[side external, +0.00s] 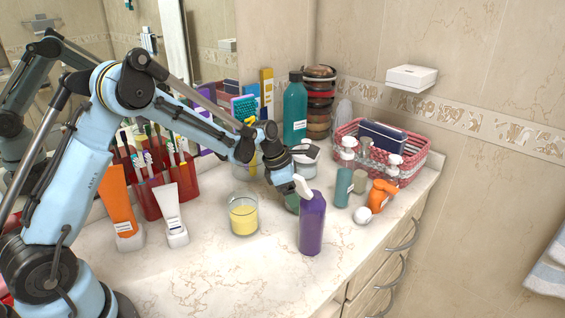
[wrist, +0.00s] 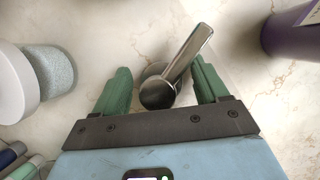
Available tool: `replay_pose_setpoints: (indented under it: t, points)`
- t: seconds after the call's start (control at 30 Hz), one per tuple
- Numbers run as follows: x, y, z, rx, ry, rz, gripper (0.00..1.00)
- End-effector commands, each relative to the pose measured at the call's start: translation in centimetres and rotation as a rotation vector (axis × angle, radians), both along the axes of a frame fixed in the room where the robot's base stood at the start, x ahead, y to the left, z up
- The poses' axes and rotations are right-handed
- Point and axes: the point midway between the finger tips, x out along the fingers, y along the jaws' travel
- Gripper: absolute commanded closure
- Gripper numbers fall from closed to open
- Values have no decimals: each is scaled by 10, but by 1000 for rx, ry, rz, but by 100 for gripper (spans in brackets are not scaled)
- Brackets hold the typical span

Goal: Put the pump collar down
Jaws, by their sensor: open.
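The pump collar (wrist: 180,65) is a shiny silver piece with a dark round end and a slanting tube in the wrist view. It lies between the two green fingers of my gripper (wrist: 160,68), over the marble counter. The fingers are apart, with a visible gap on each side of it. I cannot tell whether it rests fully on the counter. In the side external view my gripper (side external: 291,202) is low behind the purple pump bottle (side external: 312,226), and the collar is hidden there.
The purple bottle also shows at top right in the wrist view (wrist: 291,32). The front counter (side external: 225,275) is clear.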

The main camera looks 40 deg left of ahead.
Motion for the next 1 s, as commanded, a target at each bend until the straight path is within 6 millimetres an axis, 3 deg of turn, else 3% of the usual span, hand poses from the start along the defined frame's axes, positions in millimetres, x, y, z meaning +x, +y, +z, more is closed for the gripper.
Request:
replay_pose_setpoints:
  t: [0.23, 0.7, 1.0]
  points:
    - [-5, 5, 21, 0, 0, 0, 27]
    - [-30, 26, 97, 0, 0, 1, 27]
    - [-41, 28, 118, 29, -23, -58, 27]
